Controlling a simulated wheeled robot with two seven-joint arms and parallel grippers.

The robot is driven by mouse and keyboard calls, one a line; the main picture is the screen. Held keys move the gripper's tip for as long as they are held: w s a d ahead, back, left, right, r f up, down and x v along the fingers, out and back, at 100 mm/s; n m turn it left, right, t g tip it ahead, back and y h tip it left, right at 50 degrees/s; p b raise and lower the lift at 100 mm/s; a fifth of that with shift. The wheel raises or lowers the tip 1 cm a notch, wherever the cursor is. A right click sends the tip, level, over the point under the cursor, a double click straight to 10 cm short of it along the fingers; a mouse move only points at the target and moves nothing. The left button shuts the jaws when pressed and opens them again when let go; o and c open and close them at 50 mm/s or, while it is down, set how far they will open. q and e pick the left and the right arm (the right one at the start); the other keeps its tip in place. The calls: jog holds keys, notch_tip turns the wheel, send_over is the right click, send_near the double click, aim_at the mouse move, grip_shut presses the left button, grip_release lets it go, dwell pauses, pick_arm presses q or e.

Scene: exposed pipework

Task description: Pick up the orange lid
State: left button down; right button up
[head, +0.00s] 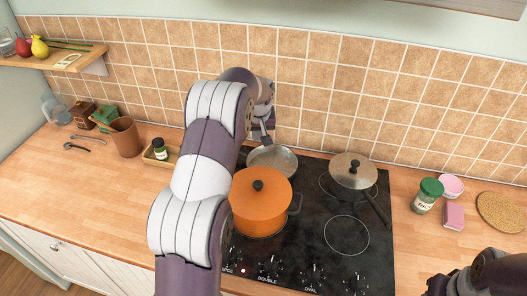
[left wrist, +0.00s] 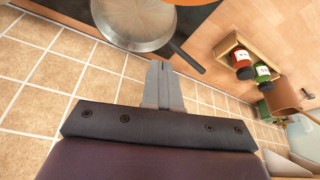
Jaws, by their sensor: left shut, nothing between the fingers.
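The orange lid (head: 272,185), with a black knob, sits on the orange pot (head: 258,218) on the cooktop. My left arm passes in front of the lid's left edge. My left gripper (head: 267,139) is beyond the pot, near the tiled wall, above the silver pan's far side. Its fingers are together and empty, as the left wrist view shows (left wrist: 163,72). Only a sliver of orange shows at that view's top edge. Part of my right arm shows at the head view's lower right; its fingers are not clear there.
A silver pan (head: 285,160) stands just behind the pot, and a lidded pan (head: 353,168) stands to the right. A green-lidded jar (head: 425,200), pink sponge (head: 454,216) and cork mat (head: 502,211) lie farther right. The tiled wall (head: 320,95) closes off the back. The cooktop's front right is clear.

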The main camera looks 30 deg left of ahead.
pick_arm(q)
notch_tip(320, 180, down, 9)
jog(key=s+p, duration=0.1)
jog(key=p, duration=0.5)
jog(key=shift+s+d+f, duration=0.15)
jog(key=shift+d+f, duration=0.05)
jog(key=shift+d, duration=0.25)
